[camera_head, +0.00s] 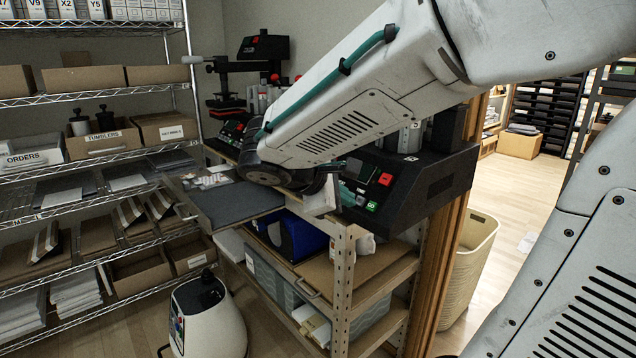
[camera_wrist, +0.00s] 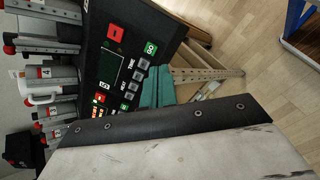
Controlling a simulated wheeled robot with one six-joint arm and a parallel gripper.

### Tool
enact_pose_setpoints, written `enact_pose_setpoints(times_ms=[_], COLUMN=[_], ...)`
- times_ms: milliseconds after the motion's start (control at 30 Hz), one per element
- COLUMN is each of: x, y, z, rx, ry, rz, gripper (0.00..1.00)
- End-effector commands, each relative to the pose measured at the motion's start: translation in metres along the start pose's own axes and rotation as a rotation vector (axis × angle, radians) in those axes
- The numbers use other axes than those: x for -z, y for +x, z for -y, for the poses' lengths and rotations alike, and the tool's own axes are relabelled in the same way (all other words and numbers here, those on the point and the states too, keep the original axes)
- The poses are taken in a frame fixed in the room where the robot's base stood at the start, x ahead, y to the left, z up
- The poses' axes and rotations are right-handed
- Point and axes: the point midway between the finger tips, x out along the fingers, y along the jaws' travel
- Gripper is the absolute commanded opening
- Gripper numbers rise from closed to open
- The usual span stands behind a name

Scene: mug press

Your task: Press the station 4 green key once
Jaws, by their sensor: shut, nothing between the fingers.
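A dark control panel (camera_head: 366,182) faces left on the bench, with a red key (camera_head: 385,179) and a small green key (camera_head: 372,206). In the wrist view the red key (camera_wrist: 115,35) and green key (camera_wrist: 150,48) sit at the panel's upper end, beside a dark display and grey buttons. A label reading 4 (camera_wrist: 44,72) is on a grey post; I cannot tell surely which panel belongs to station 4. My gripper's teal fingers (camera_wrist: 152,93) are shut and empty, just off the panel's edge near the green key. Any touching is unclear.
More press units (camera_head: 262,70) stand behind my arm, which hides part of the bench. A grey tray (camera_head: 235,203) juts from the bench front. A wire shelf (camera_head: 95,150) is at left, a white canister (camera_head: 207,318) on the floor, a cream bin (camera_head: 468,262) at right.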

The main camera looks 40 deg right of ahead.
Motion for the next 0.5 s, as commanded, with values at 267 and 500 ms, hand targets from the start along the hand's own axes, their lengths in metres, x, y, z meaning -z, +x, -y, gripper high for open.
enact_pose_setpoints(times_ms=[267,500], x=[0.097,0.138], y=[0.003,-0.005], z=[-0.112,-0.138], rx=[-0.493,-0.656], ry=[-0.513,-0.666], rz=[0.203,0.260], gripper=[0.00,0.00])
